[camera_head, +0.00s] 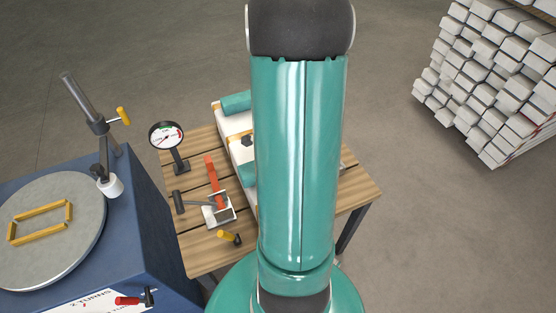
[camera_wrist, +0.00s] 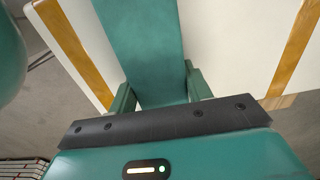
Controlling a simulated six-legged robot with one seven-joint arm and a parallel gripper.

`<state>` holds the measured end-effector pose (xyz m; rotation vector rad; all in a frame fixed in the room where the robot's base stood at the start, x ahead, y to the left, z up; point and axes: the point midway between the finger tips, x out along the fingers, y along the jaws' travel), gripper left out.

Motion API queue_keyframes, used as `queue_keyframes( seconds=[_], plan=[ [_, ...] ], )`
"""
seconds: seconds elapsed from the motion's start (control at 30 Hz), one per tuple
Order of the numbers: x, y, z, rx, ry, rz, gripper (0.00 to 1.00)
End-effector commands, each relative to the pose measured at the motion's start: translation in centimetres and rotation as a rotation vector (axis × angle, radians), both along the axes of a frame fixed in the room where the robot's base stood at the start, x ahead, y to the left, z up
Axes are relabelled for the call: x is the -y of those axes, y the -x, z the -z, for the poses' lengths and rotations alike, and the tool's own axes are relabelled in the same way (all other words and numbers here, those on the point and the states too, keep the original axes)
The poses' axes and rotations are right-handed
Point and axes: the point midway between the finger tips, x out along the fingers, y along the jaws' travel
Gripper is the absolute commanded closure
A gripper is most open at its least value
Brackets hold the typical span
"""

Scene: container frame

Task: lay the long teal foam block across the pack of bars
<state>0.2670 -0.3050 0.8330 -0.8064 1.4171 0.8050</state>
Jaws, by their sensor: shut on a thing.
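In the wrist view my gripper (camera_wrist: 160,96) is shut on the long teal foam block (camera_wrist: 145,45), with one finger on each side of it. The block runs away from the fingers to the top edge of the view, over a white surface with ochre strips. I cannot tell whether it touches that surface. In the head view my own arm hides the gripper and the held part. The pack of bars (camera_head: 490,80), pale grey with staggered ends, stands at the upper right. Part of a similar stack shows at the wrist view's lower left (camera_wrist: 20,168).
A slatted wooden table (camera_head: 205,255) bears a white object (camera_head: 238,125) with teal pieces on it, a dial gauge (camera_head: 166,136) and a red-handled clamp (camera_head: 215,190). A blue machine (camera_head: 150,225) with a round plate stands left. Floor is clear between table and bars.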

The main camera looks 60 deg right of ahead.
Motion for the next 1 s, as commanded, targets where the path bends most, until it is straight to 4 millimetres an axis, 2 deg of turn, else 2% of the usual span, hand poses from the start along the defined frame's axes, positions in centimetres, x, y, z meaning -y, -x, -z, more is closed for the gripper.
queue_keyframes(
  seconds=[0.3,0.33,0.43,0.77,0.87,1.0],
  plan=[
    [0.0,0.0,0.6,0.000,-0.001,0.000,0.72],
    [0.0,0.0,0.6,0.000,0.000,0.000,0.45],
    [0.0,0.0,0.6,0.000,0.000,0.000,0.25],
    [0.0,0.0,0.4,0.000,0.000,0.000,0.25],
    [0.1,-0.1,-0.4,0.002,0.002,0.000,0.25],
    [0.0,-0.1,-2.5,0.004,0.003,0.000,0.25]
  ],
)
